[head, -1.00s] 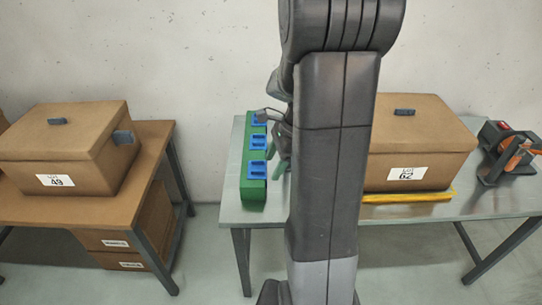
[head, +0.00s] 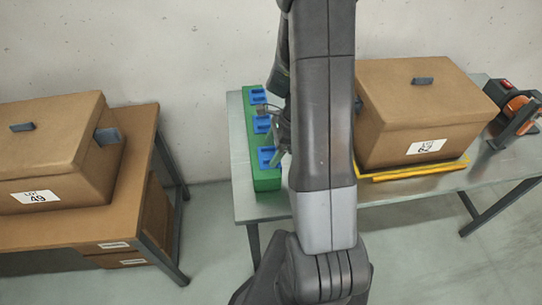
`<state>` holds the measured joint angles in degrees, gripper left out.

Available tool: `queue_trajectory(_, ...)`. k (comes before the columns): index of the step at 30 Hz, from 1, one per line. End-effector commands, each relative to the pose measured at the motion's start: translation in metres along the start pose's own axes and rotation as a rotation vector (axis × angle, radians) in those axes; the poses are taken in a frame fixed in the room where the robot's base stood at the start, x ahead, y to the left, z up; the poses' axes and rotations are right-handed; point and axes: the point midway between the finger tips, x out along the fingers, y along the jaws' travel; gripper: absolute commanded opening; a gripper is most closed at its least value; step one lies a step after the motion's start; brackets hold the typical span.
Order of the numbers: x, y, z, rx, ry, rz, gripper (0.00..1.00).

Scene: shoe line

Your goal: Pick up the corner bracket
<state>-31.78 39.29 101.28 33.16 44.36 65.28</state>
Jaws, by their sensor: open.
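A long green block (head: 249,150) stands on the left end of the grey table, with several blue slotted pieces (head: 262,125) in a row on its top. I cannot pick out the corner bracket for sure. My gripper (head: 280,148) is open, beside the right edge of the green block, near the middle and front blue pieces. My own arm hides part of the gripper and the table right behind it. I cannot tell whether the fingers touch anything.
A brown lidded box (head: 405,125) sits on a yellow frame (head: 412,173) on the grey table (head: 380,200). An orange and dark tool (head: 517,112) stands at the right. Another brown box (head: 55,150) sits on a brown desk (head: 140,190) at the left.

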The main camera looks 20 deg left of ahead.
Motion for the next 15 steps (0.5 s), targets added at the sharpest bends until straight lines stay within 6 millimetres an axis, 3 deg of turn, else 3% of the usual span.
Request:
queue_trajectory(10, 0.0079, 0.0003, -0.0002, 0.000, 0.001, 0.000, 0.76)
queue_trajectory(15, 0.0078, 0.0003, -0.0002, 0.000, 0.001, 0.000, 0.45)
